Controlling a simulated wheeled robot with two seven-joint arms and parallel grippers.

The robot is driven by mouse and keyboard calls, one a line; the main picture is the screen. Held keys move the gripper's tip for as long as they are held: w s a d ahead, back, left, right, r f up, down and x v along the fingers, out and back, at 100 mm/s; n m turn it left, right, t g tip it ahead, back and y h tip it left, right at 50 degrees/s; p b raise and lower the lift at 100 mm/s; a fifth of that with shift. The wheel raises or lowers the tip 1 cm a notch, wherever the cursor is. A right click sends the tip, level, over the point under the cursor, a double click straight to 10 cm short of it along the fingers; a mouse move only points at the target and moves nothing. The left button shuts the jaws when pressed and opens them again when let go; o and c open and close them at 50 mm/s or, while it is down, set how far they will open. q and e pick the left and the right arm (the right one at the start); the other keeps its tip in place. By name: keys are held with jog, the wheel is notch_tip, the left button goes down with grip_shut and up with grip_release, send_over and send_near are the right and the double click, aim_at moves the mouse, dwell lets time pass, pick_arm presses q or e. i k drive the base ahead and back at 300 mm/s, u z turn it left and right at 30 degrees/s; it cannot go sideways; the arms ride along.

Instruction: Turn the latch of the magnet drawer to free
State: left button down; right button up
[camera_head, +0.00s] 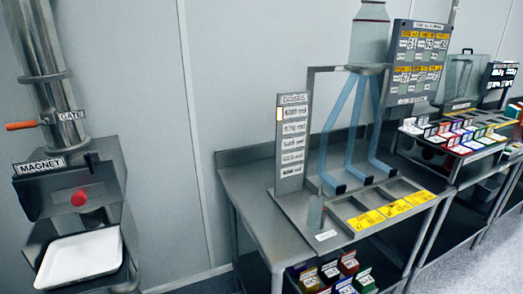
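The magnet drawer (45,205) is a dark grey box front at the left, below a sign (40,166) reading MAGNET. A round red knob (79,198), which looks like its latch, sits on the front face. Which way the latch is turned cannot be told at this size. Neither of my grippers is in view, and nothing touches the knob.
Above, a steel pipe carries a GATE sign (71,115) and an orange handle (22,125) pointing left. A white tray (80,257) lies below the drawer. A grey bench (262,205) stands to the right, beyond a gap of bare wall.

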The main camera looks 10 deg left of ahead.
aim_at(90, 161)
jog(key=u, duration=1.5)
